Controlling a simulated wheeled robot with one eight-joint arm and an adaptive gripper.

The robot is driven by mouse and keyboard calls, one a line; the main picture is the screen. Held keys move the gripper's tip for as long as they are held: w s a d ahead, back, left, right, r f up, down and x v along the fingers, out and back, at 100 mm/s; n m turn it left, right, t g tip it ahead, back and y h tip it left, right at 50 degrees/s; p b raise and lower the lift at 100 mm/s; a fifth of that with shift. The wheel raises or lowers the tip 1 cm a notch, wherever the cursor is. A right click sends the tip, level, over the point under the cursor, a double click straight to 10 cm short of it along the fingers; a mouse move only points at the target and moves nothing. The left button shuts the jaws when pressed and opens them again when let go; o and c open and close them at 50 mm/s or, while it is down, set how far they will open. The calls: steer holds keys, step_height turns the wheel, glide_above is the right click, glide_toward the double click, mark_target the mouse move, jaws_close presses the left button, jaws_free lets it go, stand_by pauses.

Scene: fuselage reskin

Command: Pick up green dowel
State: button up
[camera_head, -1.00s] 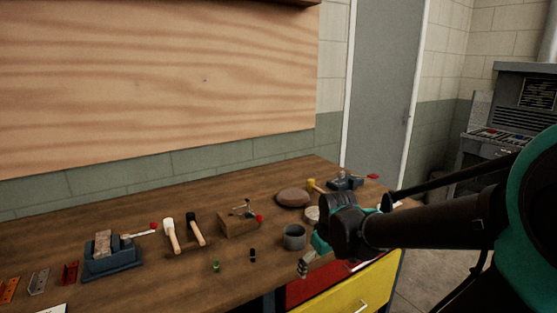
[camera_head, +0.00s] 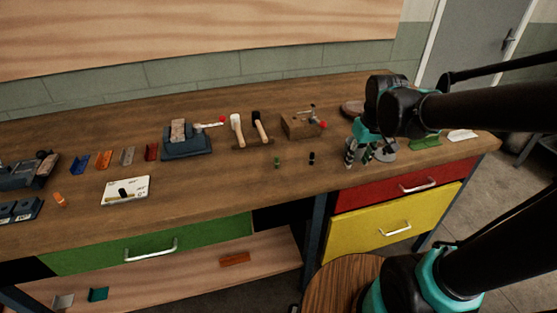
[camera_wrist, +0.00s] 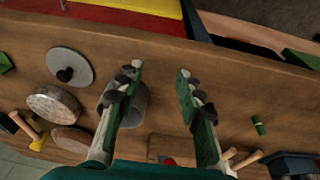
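The green dowel (camera_head: 277,162) stands on the wooden bench in front of the two mallets, in the head view. It also shows in the wrist view (camera_wrist: 259,125), right of my right finger and apart from it. My gripper (camera_head: 360,153) is over the bench to the right of the dowel. In the wrist view my gripper (camera_wrist: 158,72) has its two fingers spread, with only bare bench between the tips. A black dowel (camera_head: 312,158) stands between the green dowel and my gripper in the head view.
A wooden block with a red-tipped clamp (camera_head: 300,124) and mallets (camera_head: 238,130) stand behind the dowels. A blue vise (camera_head: 186,143) is left. The bench front near the green dowel is clear.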

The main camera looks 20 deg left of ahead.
steer(key=a+r+n+g, duration=0.1)
steer(key=a+r+n, duration=0.1)
steer(key=a+r, duration=0.35)
steer(key=a+r+n, duration=0.2)
steer(key=a, duration=0.6)
step_height(320, 180, up, 7)
steer(key=n+g, duration=0.1)
steer(key=n, duration=0.3)
glide_above(277, 157)
steer(key=shift+h, duration=0.4)
steer(key=f, duration=1.2)
steer(key=shift+s+a, duration=0.15)
steer(key=shift+s, duration=0.1)
steer(key=shift+w+f, duration=0.2)
steer(key=shift+f, duration=1.15)
steer(key=shift+w+f, duration=0.15)
steer(key=shift+f, duration=1.15)
jaws_close()
